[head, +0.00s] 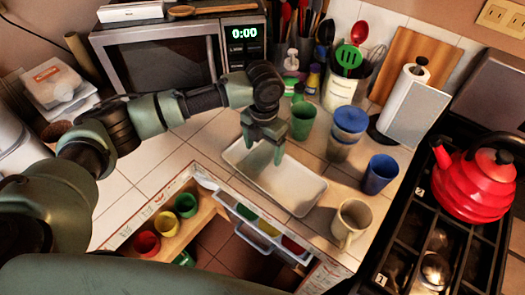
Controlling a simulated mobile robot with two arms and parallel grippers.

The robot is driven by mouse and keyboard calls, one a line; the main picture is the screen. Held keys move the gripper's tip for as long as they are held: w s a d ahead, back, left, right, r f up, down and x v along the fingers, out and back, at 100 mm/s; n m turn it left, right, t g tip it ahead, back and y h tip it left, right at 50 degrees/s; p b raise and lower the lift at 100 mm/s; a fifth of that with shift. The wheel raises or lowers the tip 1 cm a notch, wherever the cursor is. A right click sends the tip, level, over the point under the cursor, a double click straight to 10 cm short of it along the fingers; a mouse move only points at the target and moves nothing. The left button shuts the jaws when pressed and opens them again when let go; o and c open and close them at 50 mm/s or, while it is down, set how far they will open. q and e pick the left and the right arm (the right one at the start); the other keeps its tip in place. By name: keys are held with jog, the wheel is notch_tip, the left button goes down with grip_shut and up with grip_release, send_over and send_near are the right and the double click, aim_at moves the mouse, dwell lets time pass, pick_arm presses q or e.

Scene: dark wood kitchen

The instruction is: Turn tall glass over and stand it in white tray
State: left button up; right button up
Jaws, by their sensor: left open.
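The white tray (300,203) lies on the tiled counter and looks empty. My left gripper (264,153) points down over the tray's back part, open, with nothing visible between its fingers. A green tumbler (302,124) stands upright behind the tray, just right of the gripper. A blue tumbler (380,175) stands to the right of the tray. Between them is a blue-topped container (349,121) with a paler lower part. I cannot tell which of these is the tall glass. My right gripper is out of view.
A beige mug (351,221) stands near the counter's front edge. A red kettle (477,184) sits on the stove at right. A microwave (165,62) and utensil holders stand at the back. An open drawer with coloured cups (186,205) is below the counter.

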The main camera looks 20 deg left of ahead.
pick_arm(q)
jog(key=shift+w+f, duration=0.1)
jog(key=shift+f, duration=1.05)
grip_shut()
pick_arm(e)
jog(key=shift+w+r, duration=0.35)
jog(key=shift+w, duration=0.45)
